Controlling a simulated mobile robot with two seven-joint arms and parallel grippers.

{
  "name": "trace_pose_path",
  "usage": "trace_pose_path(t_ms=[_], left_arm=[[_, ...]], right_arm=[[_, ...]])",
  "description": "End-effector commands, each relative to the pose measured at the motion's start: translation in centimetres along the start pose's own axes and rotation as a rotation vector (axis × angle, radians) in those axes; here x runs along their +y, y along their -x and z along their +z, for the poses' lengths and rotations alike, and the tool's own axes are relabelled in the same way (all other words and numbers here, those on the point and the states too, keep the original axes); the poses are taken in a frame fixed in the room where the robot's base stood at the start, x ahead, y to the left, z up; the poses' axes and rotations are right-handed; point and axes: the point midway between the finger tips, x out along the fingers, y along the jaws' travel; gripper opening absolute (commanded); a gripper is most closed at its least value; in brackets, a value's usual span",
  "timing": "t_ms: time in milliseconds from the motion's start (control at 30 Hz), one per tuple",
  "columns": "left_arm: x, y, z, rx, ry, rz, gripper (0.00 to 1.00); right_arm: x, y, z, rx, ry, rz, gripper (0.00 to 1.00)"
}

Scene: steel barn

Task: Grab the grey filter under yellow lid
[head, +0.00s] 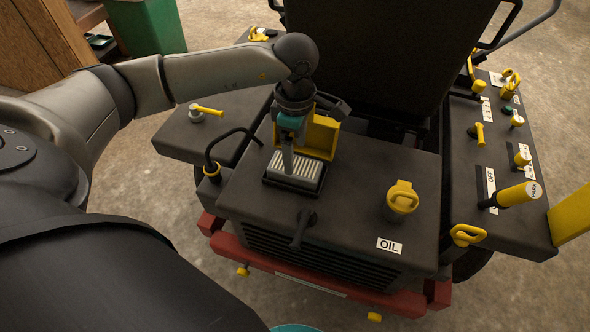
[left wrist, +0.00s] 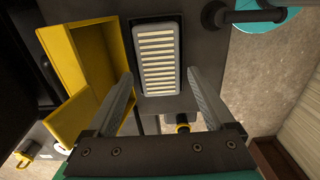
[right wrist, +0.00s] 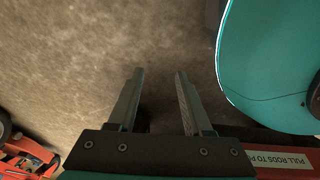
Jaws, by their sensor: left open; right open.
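The grey filter (head: 298,170) is a ribbed block in a dark recess on top of the machine's hood. It also shows in the left wrist view (left wrist: 157,60), upper middle. The yellow lid (head: 321,137) stands open behind the filter, and it shows at the left in the left wrist view (left wrist: 92,50). My left gripper (head: 288,160) is above the filter, pointing down. In the left wrist view its fingers (left wrist: 162,85) are spread apart, one on either side of the filter's near end, with nothing between them. My right gripper (right wrist: 157,75) is open and empty over the floor.
A yellow oil cap (head: 402,198) and a black T-handle (head: 302,228) stand on the hood. A black hose (head: 228,137) curves at its left. Yellow levers (head: 508,195) line the right panel. A teal surface (right wrist: 270,60) is close to my right gripper.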

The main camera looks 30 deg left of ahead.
Motion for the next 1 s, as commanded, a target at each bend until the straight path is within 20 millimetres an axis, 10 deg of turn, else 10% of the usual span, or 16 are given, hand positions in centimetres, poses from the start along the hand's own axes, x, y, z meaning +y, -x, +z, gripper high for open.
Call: trace_pose_path(t_ms=[867,1000], left_arm=[[0.1,-5.2,-0.1,-0.001,-0.001,-0.001,0.88],[0.1,-5.1,-0.1,-0.001,0.000,-0.001,0.73]], right_arm=[[-1.8,0.5,-3.6,0.005,-0.004,-0.022,0.50],[-1.8,0.5,-3.6,0.005,-0.003,-0.022,0.50]])
